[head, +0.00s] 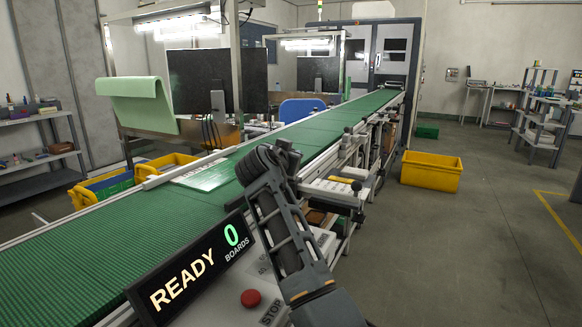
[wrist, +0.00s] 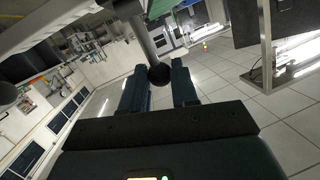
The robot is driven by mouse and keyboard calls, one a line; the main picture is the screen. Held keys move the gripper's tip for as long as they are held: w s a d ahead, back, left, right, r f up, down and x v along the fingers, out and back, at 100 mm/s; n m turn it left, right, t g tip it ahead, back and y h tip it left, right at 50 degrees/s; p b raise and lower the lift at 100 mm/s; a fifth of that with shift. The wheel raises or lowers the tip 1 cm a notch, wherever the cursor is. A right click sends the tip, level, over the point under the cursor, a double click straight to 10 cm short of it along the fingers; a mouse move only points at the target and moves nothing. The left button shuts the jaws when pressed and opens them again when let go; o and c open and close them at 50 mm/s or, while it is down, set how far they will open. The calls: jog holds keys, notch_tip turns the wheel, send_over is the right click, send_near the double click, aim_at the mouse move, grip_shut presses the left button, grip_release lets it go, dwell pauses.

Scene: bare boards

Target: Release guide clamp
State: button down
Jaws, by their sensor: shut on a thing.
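In the wrist view my gripper (wrist: 160,90) has its two dark blue fingers on either side of a black ball knob (wrist: 160,75). The knob sits on the end of a grey lever rod (wrist: 141,38), which I take to be the guide clamp's handle. It runs up and to the left, out of the picture. The fingers are closed on the knob. In the head view my arm rises in front of the conveyor's near rail, and I cannot make out the fingers or the held knob there.
The green conveyor belt (head: 85,237) runs to the machine (head: 373,50) at the back. A display (head: 190,270) reads "READY 0 BOARDS", beside a red stop button (head: 251,298). Rail fittings (head: 350,142) line the right side. A yellow crate (head: 431,171) stands on open floor.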

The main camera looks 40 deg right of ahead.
jog(key=shift+a+b, duration=0.15)
jog(key=shift+b, duration=0.35)
jog(key=c, duration=0.9)
grip_release()
jog(key=shift+f, duration=0.1)
jog(key=shift+o, duration=0.2)
jog(key=s+d+r, duration=0.8)
jog(key=r, duration=0.3)
jog(key=shift+s+p, duration=0.35)
jog(key=shift+p, duration=0.1)
